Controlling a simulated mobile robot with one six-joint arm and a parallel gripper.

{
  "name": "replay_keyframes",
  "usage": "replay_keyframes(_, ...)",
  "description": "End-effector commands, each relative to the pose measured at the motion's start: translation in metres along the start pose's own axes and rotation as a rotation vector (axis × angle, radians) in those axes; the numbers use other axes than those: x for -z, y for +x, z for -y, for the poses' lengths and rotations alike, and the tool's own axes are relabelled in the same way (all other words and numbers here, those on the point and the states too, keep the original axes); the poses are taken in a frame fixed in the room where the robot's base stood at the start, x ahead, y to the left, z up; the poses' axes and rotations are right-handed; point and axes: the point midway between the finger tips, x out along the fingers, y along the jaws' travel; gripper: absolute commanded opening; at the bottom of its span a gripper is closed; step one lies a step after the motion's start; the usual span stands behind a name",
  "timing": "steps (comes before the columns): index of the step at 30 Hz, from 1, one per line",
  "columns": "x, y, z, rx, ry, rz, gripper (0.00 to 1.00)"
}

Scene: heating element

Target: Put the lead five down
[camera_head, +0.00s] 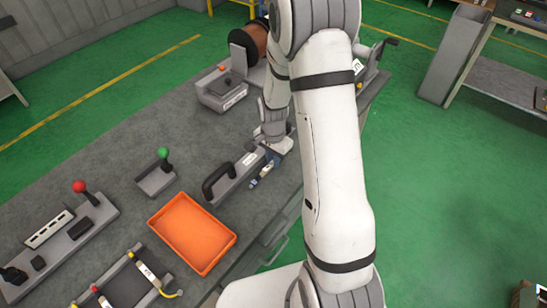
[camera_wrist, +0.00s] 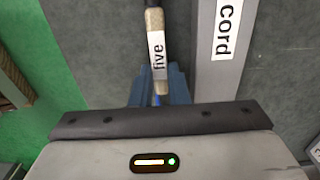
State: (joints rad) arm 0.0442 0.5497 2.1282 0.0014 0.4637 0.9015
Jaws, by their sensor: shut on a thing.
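The lead five (camera_wrist: 156,45) is a tan lead with a white label reading "five". My gripper (camera_wrist: 159,85) is shut on it, and the lead sticks out beyond the fingertips in the wrist view. In the head view my gripper (camera_head: 276,148) is low over the bench's right edge, with the lead (camera_head: 266,171) beside it. A grey bar labelled "cord" (camera_wrist: 215,75) lies just right of the lead in the wrist view, apart from it. I cannot tell whether the lead touches the bench.
The grey bench (camera_head: 115,150) holds an orange tray (camera_head: 163,222), a black-handled fixture (camera_head: 217,180), a green-knob unit (camera_head: 155,180) and a red-knob unit (camera_head: 93,222). A rack with other leads (camera_head: 125,287) stands at the front. A spool (camera_head: 250,38) stands at the back.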

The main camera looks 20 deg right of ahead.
Motion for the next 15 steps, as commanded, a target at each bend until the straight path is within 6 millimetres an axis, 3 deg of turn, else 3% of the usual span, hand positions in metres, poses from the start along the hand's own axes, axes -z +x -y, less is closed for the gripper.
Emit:
replay_keyframes(2, -0.0001, 0.004, 0.0001, 0.0, 0.0, 0.0, 0.0)
replay_keyframes(3, -0.0001, 0.0031, 0.0002, 0.0, -0.001, 0.0, 0.16)
replay_keyframes(10, -0.0003, 0.0024, 0.0003, 0.0, -0.001, 0.0, 0.35)
replay_keyframes(15, -0.0005, 0.0023, 0.0004, 0.0, -0.001, 0.0, 0.36)
